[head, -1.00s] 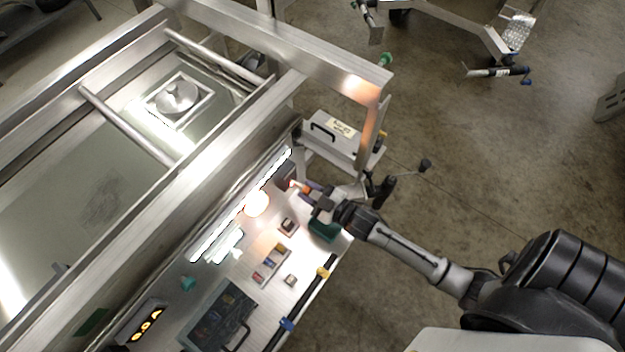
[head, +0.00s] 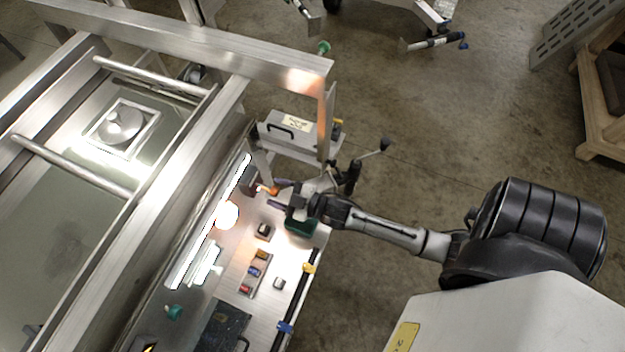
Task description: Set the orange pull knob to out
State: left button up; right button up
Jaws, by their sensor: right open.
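The orange pull knob (head: 268,190) is small and sits near the top end of the lit panel, by the trailer's side. My right gripper (head: 277,194) reaches in from the right, its open fingers pointing left at the knob. The fingertips are close to the knob; I cannot tell whether they touch it or lie around it. How far the knob stands out is too small to tell. My left gripper is not in view.
The lit panel (head: 238,280) carries several small switches, a round glowing lamp (head: 227,214) and a green knob (head: 173,312). A grey box (head: 290,132) with a handle stands just behind. A crank handle (head: 370,158) juts out near my right arm.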

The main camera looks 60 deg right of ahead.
jog(key=v, duration=1.3)
jog(key=shift+s, duration=0.2)
jog(key=shift+d, duration=0.1)
